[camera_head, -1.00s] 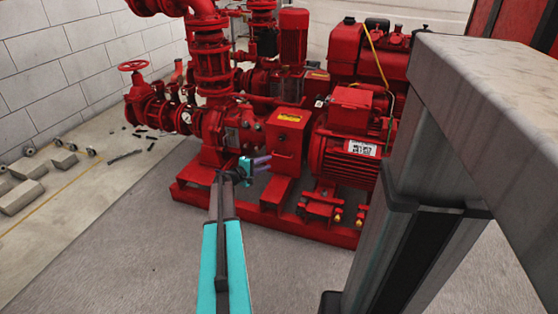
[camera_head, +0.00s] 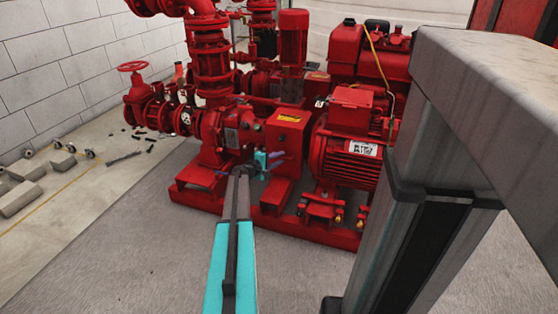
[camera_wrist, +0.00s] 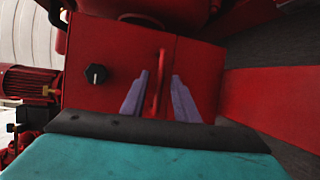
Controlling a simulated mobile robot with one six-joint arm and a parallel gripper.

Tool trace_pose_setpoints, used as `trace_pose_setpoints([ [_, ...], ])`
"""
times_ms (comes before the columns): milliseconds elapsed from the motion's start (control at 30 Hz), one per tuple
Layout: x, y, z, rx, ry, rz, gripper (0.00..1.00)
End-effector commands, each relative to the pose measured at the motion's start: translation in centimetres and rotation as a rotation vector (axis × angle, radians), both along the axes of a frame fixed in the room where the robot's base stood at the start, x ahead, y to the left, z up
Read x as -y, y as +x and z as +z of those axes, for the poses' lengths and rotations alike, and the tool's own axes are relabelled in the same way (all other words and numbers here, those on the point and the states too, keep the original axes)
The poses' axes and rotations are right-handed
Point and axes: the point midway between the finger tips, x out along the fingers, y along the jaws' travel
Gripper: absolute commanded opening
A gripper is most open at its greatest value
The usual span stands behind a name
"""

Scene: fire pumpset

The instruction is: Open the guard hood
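The guard hood (camera_head: 289,130) is a red box with a yellow label, between the pump and the red motor in the head view. In the wrist view its red face (camera_wrist: 115,63) carries a black knob (camera_wrist: 96,74) and an upright red bar handle (camera_wrist: 158,82). My gripper (camera_wrist: 159,98) has two purple fingers, spread apart, one on each side of the handle. Gaps show between the fingers and the handle. In the head view my gripper (camera_head: 262,161) is small and close to the hood's front, and its contact with the handle cannot be made out.
A grey post and beam (camera_head: 470,110) stand close on the right. Red pump pipes (camera_head: 208,55) rise at the left, and the red motor (camera_head: 345,150) stands right of the hood. Loose blocks (camera_head: 27,168) lie at far left. The floor in front is clear.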

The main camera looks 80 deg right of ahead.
Motion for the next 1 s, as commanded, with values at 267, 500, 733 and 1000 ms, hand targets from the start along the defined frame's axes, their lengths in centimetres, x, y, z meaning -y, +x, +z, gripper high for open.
trace_pose_setpoints([
  [267,0.0,0.0,0.0,0.000,0.000,0.000,0.01],
  [500,0.0,0.0,0.0,0.000,0.000,-0.001,0.00],
  [733,-0.2,0.3,0.3,0.001,0.006,0.002,0.00],
  [1000,-0.8,1.5,1.3,0.007,0.035,0.015,0.00],
])
